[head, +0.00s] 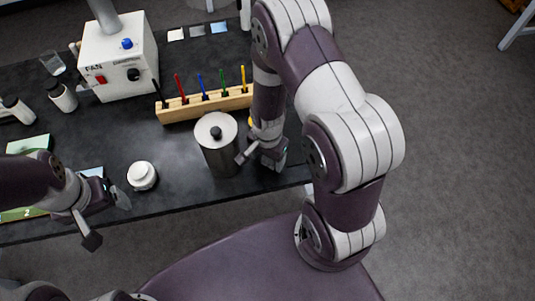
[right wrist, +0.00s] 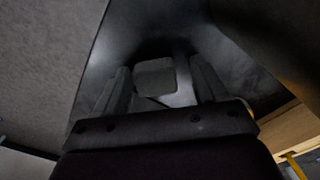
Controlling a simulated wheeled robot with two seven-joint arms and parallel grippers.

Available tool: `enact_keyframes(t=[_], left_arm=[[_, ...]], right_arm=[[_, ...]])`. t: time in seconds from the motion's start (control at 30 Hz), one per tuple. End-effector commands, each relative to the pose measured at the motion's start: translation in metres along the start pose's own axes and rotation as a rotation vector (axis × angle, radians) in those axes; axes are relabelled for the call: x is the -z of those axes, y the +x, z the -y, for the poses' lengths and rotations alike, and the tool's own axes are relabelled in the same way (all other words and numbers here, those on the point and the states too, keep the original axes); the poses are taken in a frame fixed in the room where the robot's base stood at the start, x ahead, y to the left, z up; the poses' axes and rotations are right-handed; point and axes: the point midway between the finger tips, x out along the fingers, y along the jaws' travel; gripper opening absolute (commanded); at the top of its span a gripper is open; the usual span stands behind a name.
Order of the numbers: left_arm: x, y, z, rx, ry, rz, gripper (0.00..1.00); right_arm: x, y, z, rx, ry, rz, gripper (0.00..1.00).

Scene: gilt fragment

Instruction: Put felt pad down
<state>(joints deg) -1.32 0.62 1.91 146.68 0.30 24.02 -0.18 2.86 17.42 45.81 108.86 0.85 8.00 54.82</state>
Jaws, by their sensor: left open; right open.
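A grey, squarish piece that looks like the felt pad (right wrist: 155,78) shows between the fingers of my right gripper (right wrist: 163,92) in the right wrist view. The jaws are open, with a gap on each side of it. I cannot tell whether it rests on the dark table. In the head view my right gripper (head: 262,158) is low at the table's right end, just right of a metal canister (head: 219,150); I cannot make out the pad there. My left gripper (head: 108,218) is open and empty near the front edge at left.
A wooden rack (head: 205,103) with several coloured sticks stands behind the canister. A white-lidded jar (head: 142,176) stands left of the canister. A white fan box (head: 118,60) and small bottles (head: 62,96) are further back. The front edge right of the jar is mostly clear.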

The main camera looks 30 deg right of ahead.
Motion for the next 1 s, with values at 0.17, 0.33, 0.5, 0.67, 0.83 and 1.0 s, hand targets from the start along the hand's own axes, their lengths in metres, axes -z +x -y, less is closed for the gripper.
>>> enact_keyframes(t=[0.17, 0.33, 0.5, 0.67, 0.83, 1.0], left_arm=[[0.000, -0.001, 0.000, 0.000, 0.000, 0.000, 0.83], [0.000, 0.000, 0.000, 0.000, 0.000, 0.000, 0.83], [0.000, 0.001, 0.000, 0.000, 0.000, 0.000, 0.83], [0.000, 0.001, 0.000, 0.000, 0.000, 0.000, 0.83], [0.000, 0.001, 0.000, 0.000, 0.000, 0.000, 0.83], [0.000, 0.001, 0.000, 0.000, 0.000, 0.000, 0.83]], right_arm=[[0.001, -0.027, 0.001, 0.005, 0.000, -0.004, 0.72], [0.001, -0.074, 0.001, 0.006, -0.001, -0.004, 0.72], [0.001, -0.109, 0.001, 0.004, 0.000, -0.003, 0.72], [-0.003, -0.130, -0.001, 0.011, -0.099, -0.009, 0.72], [-0.025, -0.162, -0.014, 0.052, -0.690, -0.064, 0.72], [-0.038, -0.173, -0.024, 0.063, -1.029, -0.107, 0.72]])
